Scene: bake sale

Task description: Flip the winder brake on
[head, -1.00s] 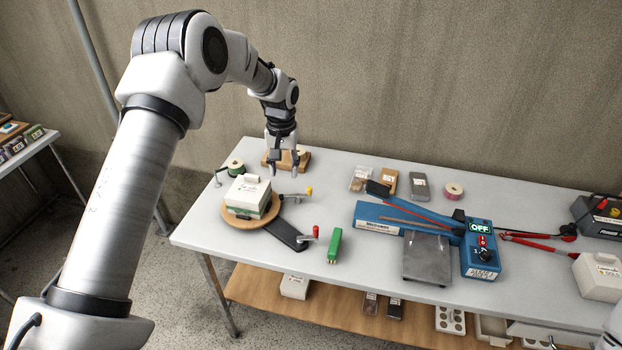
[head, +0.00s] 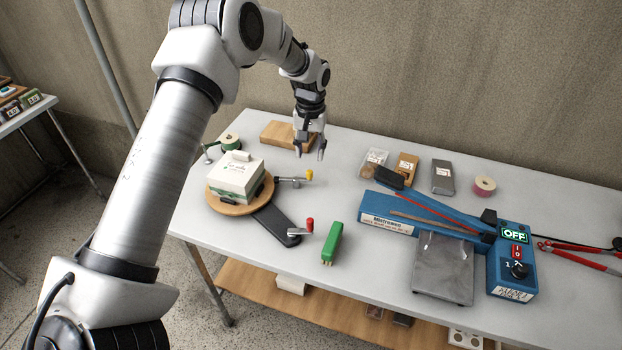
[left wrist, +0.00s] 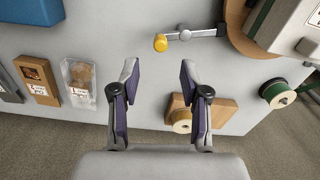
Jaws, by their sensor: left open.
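The winder has a round wooden turntable (head: 226,207), a black arm (head: 272,227) and a small crank with a red knob (head: 309,225). A metal lever with a yellow knob (head: 309,174) sticks out at its right side; it looks like the brake. In the left wrist view the yellow knob (left wrist: 160,43) lies ahead of the fingertips, apart from them. A white and green box (head: 237,177) sits on the turntable. My left gripper (head: 309,153) is open and empty, above the table behind the yellow knob. My right gripper is out of view.
A wooden block (head: 280,134) with a spool (left wrist: 181,120) is beside my left gripper. A green spool (head: 229,141) stands behind the turntable. A green tool (head: 332,242) and a blue sealer (head: 392,212) showing OFF are to the right. Small packets (head: 406,167) lie at the back.

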